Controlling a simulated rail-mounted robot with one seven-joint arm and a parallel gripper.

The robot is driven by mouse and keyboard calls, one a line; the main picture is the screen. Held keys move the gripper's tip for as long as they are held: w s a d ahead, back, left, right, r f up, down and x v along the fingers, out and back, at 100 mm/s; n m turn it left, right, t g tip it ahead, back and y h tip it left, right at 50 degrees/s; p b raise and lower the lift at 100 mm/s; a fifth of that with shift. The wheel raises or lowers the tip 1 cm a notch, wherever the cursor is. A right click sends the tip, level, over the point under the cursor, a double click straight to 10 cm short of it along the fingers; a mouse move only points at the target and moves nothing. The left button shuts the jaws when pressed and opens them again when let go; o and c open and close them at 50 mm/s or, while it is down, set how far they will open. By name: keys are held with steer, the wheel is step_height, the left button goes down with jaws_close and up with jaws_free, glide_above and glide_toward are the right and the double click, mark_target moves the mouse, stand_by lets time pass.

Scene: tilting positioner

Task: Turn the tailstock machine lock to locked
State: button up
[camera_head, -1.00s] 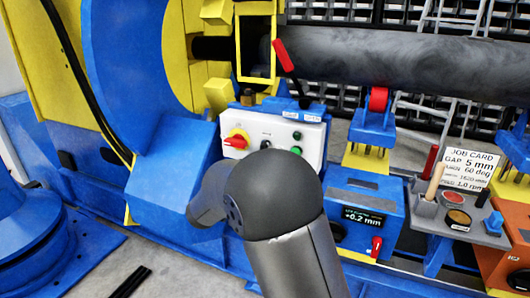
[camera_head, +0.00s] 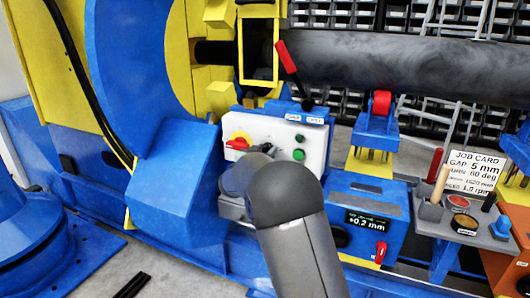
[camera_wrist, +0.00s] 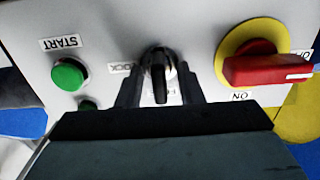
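The lock selector is a black knob (camera_wrist: 159,80) in a silver ring on a pale control panel (camera_wrist: 110,25). In the wrist view its handle points along the picture's vertical. A partly covered "LOCK" label (camera_wrist: 120,68) is beside it, upside down. My gripper (camera_wrist: 159,96) is open, with one finger on each side of the knob and small gaps visible. Whether either finger touches it, I cannot tell. In the head view the panel (camera_head: 308,135) is on the blue machine, and my arm covers its lower middle, hiding the fingers.
A red rotary switch on a yellow plate (camera_wrist: 262,68) is close right of my gripper in the wrist view. A green START button (camera_wrist: 68,75) is on the left, with another green button (camera_wrist: 88,104) partly hidden below. A display box (camera_head: 365,225) stands right of my arm.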

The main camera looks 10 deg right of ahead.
jaws_close()
steer(key=m+b, duration=0.1)
steer(key=m, duration=0.3)
steer(key=shift+s+d+f+m+b, duration=0.1)
steer(key=shift+f+m+b, duration=0.05)
steer(key=shift+m+b, duration=0.25)
steer(key=m+b, duration=0.2)
steer(key=m, duration=0.2)
steer(key=shift+f+m, duration=0.1)
steer(key=shift+m, duration=0.2)
steer(key=m+b, duration=0.3)
steer(key=m, duration=0.1)
steer(key=shift+d+f, duration=0.1)
steer(key=shift+m+b, duration=1.55)
steer(key=shift+m, duration=0.65)
